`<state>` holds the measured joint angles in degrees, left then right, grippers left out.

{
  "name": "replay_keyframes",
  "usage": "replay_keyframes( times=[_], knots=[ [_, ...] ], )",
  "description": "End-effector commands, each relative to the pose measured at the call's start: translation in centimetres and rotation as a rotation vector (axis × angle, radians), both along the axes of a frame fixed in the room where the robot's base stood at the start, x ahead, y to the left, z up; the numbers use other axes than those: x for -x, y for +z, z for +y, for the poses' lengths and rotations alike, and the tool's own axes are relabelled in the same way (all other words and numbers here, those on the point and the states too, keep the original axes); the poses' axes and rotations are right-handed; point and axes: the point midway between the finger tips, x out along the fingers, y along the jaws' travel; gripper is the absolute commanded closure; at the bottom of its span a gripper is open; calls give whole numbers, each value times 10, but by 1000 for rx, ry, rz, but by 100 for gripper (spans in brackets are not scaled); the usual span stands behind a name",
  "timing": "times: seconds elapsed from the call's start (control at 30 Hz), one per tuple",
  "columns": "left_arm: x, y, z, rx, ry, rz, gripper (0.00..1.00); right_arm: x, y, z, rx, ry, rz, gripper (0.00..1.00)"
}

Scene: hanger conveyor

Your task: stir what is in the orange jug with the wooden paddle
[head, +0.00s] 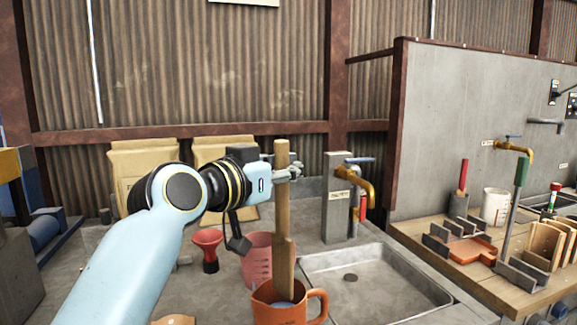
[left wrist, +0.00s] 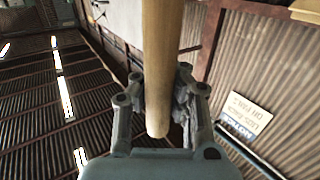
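The wooden paddle (head: 283,215) stands nearly upright in the head view. Its lower end is inside the orange jug (head: 275,312), which stands on the counter at the bottom of the picture with its handle to the right. Something pale blue shows inside the jug beside the paddle. My left gripper (head: 287,171) is shut on the upper part of the paddle's handle. In the left wrist view the handle (left wrist: 160,70) passes between the fingers (left wrist: 160,100). The paddle's tip is hidden in the jug. My right gripper is not in view.
A pink jug (head: 257,262) stands just behind the orange jug, with a red funnel (head: 208,247) to its left. A sink (head: 385,290) lies to the right, with a brass tap (head: 358,180) on a concrete post behind it. Wooden racks (head: 545,240) stand farther right.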

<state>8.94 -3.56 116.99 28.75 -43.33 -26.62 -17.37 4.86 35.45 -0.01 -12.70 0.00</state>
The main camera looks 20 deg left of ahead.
Motion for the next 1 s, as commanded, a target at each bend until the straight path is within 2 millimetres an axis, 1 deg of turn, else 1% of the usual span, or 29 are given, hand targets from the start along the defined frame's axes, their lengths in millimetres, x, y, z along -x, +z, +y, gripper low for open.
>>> replay_keyframes(
  times=[0.03,0.33,0.7,0.9,1.0],
  knots=[
    [0,-9,0,0,0,0,100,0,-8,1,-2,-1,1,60],
    [0,-42,0,1,0,0,100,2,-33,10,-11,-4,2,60],
    [0,-83,0,-1,1,0,100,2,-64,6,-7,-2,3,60],
    [0,-100,0,0,0,0,100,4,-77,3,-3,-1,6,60],
    [0,-104,0,1,0,-1,100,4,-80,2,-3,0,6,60]
  ],
)
